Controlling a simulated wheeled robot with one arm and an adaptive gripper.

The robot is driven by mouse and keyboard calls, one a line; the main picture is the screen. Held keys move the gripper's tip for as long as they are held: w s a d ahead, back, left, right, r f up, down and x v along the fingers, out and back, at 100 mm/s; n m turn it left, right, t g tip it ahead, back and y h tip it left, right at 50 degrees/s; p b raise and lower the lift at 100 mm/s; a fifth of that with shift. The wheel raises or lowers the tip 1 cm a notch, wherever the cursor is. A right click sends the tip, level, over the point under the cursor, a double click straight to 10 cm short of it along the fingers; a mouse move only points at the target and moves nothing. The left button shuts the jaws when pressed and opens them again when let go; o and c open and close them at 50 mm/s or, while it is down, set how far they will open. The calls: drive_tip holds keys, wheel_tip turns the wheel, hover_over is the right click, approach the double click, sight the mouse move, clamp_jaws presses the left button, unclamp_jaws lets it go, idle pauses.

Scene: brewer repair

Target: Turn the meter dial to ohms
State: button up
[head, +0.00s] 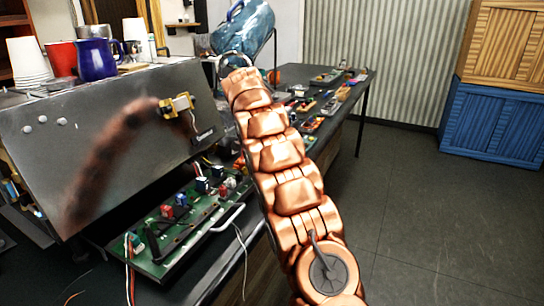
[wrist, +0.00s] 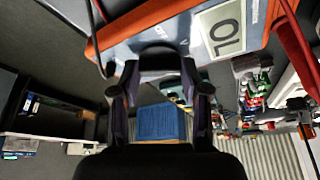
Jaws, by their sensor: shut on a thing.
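In the wrist view the meter (wrist: 195,35) fills the top, with an orange edge, a grey face and a pale display (wrist: 222,29) whose dark characters appear upside down. My gripper (wrist: 160,62) is at the meter's face, its dark fingers drawn in. It is shut on the meter dial, which the fingers mostly hide, so I cannot read its setting. Small white lettering shows on the face beside the fingers. In the head view my copper arm reaches to the far end of the bench, and I cannot make out the gripper or the meter there.
The metal brewer (head: 100,130) stands at left with cups on top. A green circuit board (head: 190,225) lies below it with loose wires. A blue water jug (head: 243,27) is behind my arm. Parts litter the bench (head: 359,88). A blue crate (head: 495,120) stands right; floor is clear.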

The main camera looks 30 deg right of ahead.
drive_tip(key=shift+m, duration=0.3)
idle(0.4)
drive_tip(key=o, duration=1.1)
drive_tip(key=shift+o, duration=0.2)
drive_tip(key=shift+v, duration=1.65)
drive_tip(key=shift+a+r, duration=0.3)
drive_tip(key=shift+r, duration=0.3)
drive_tip(key=shift+r, duration=0.1)
